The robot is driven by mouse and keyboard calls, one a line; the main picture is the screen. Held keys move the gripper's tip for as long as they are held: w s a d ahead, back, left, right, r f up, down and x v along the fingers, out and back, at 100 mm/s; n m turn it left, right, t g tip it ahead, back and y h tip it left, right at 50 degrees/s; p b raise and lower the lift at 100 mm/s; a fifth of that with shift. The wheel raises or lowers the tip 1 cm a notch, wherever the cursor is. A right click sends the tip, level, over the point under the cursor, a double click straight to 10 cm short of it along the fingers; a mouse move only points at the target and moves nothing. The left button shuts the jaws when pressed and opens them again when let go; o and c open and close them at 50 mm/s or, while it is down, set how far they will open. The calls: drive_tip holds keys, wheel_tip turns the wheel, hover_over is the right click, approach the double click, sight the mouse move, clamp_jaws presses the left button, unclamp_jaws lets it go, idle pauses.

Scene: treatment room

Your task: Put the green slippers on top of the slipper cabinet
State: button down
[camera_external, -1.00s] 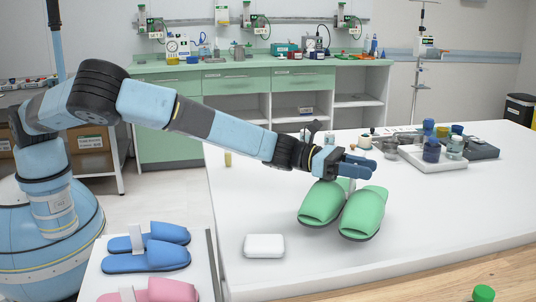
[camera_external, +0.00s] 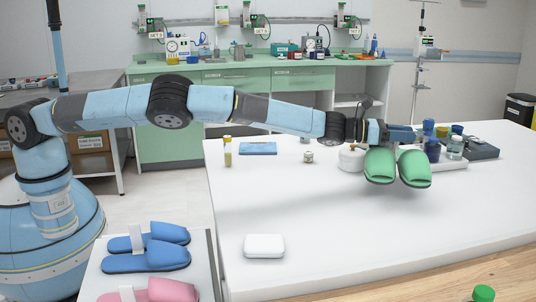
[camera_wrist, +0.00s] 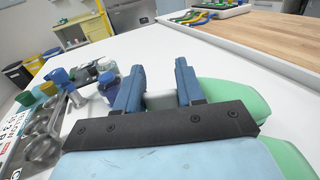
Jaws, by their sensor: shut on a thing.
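The pair of green slippers (camera_external: 397,168) hangs from my gripper (camera_external: 403,134) above the white table, toes toward the camera. My gripper is shut on the pale strap or tab that joins the slippers; this strap (camera_wrist: 160,98) shows between the blue fingers in the wrist view. The green slippers (camera_wrist: 245,97) also show there, partly hidden behind the gripper's black plate. A white rack (camera_external: 206,262) at the lower left bears blue slippers (camera_external: 148,248) and pink slippers (camera_external: 150,291); I cannot tell for sure that it is the slipper cabinet.
The white table (camera_external: 330,225) has wide free room at its front. A white box (camera_external: 264,246) lies near its left front edge. A tray with jars (camera_external: 432,150), a round pot (camera_external: 351,158) and a small bottle (camera_external: 227,151) stand farther back.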

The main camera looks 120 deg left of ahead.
sight(400, 153)
drive_tip(key=shift+f, duration=2.9)
drive_tip(key=c, duration=0.7)
unclamp_jaws()
drive_tip(key=shift+s, duration=0.15)
drive_tip(key=shift+v, duration=5.9)
